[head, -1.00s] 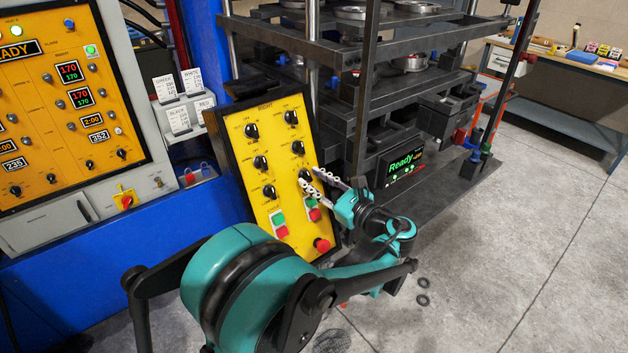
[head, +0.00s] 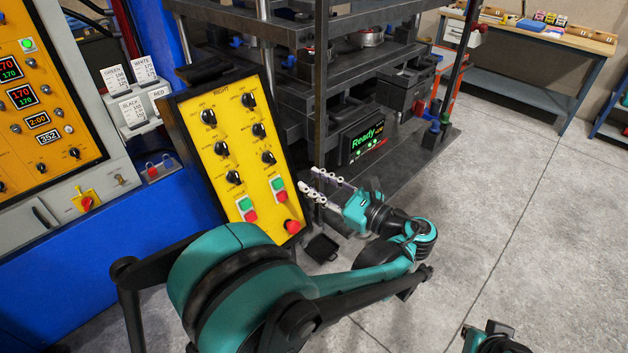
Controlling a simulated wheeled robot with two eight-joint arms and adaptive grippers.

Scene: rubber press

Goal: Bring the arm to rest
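My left arm, teal and black, reaches in from the lower left of the head view. Its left gripper (head: 308,180) is in front of the press, just right of the yellow control panel's lower part. Its two pale fingers point left and stand apart with nothing between them. Whether the fingertips touch the panel edge is hard to tell, but they appear clear of it. A teal and black piece at the bottom right edge appears to be part of my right arm. The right gripper is not visible.
The yellow panel (head: 207,155) with knobs and buttons stands left of the gripper. The dark press (head: 355,60) with a "Ready" display (head: 363,140) is behind. A workbench (head: 545,36) stands at the back right. The grey floor at right is clear.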

